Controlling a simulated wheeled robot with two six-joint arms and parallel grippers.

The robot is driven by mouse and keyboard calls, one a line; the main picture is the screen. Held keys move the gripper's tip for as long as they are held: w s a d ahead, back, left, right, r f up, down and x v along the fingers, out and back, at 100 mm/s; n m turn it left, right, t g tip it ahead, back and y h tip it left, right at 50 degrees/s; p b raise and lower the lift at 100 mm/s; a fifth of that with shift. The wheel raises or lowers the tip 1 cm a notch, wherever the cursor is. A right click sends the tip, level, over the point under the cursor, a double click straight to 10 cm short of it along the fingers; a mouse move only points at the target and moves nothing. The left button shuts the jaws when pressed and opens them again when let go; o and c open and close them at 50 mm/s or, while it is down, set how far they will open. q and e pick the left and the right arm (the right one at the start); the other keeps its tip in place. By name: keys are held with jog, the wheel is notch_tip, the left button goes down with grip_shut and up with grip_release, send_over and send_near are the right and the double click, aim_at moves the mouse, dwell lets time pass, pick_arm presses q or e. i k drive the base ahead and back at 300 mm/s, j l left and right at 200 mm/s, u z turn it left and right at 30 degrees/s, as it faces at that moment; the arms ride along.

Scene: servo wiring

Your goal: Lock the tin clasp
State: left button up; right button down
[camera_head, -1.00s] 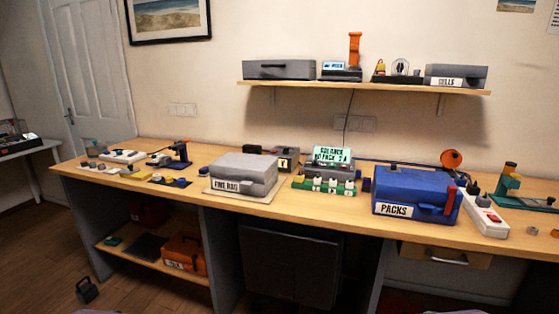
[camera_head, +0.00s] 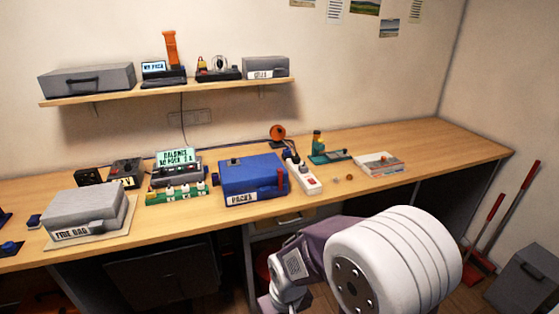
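A blue box labelled PACKS (camera_head: 254,177) stands closed on the bench, with a red upright piece (camera_head: 282,180) at its right end and a dark latch-like part on its front. A grey closed box labelled FIRE BAG (camera_head: 87,213) stands on a pale mat at the left, with a grey catch on its front. I cannot tell which of these is the tin, or whether either clasp is locked. One of my arms rises at the lower right, apart from both boxes. Its gripper fingers are not visible, and my other gripper is out of view.
A white power strip (camera_head: 301,173) lies just right of the blue box. A charger with a lit screen (camera_head: 178,161) and a green strip of cells (camera_head: 177,196) stand between the boxes. A shelf (camera_head: 170,93) hangs above. The bench's right end is clear.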

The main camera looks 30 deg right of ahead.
aim_at(280, 172)
jog(key=z, duration=0.95)
